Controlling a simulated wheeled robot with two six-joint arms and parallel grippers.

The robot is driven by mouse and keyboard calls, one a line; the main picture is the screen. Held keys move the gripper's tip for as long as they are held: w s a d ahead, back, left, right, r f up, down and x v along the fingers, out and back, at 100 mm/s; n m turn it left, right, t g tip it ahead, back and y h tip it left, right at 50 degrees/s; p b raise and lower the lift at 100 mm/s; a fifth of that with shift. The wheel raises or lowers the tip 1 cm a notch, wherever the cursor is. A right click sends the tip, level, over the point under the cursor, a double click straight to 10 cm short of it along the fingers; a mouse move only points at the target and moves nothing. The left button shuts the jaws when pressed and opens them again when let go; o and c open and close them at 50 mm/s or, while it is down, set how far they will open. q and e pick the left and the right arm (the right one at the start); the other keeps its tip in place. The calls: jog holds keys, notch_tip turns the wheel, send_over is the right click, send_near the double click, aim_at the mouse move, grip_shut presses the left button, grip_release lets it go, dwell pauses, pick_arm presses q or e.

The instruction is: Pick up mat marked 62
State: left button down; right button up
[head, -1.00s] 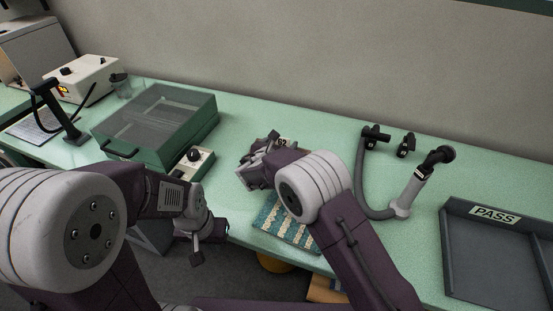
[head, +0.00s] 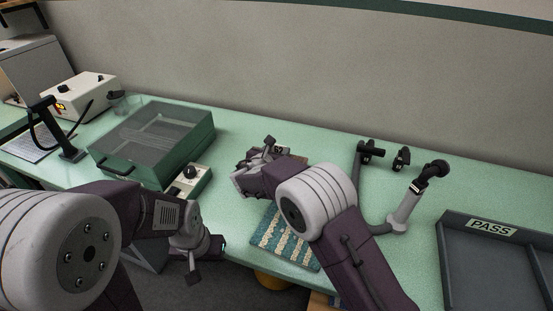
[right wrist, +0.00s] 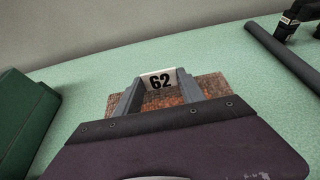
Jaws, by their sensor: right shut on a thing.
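The mat marked 62 (right wrist: 213,86) is a brown and reddish woven piece with a white tag bearing a black 62. It lies over the green bench top in the right wrist view. My right gripper (right wrist: 159,94) is shut on it at the tagged edge, with one finger on each side of the tag. In the head view the right gripper (head: 262,168) is over the bench and hides most of the mat. Whether the mat is clear of the bench I cannot tell. My left gripper (head: 207,262) is low by the bench's front edge, its fingers unclear.
A teal and cream striped mat (head: 284,240) lies at the front edge beneath my right arm. A green lidded box (head: 152,140) and a knob box (head: 190,181) stand to the left.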

jog(key=s+d+r, duration=0.5)
jog(key=s+r, duration=0.2)
jog(key=s, duration=0.3)
jog(key=shift+s+d+r+b, duration=0.15)
jog(key=shift+s+d+b, duration=0.1)
jog(key=shift+b, duration=0.2)
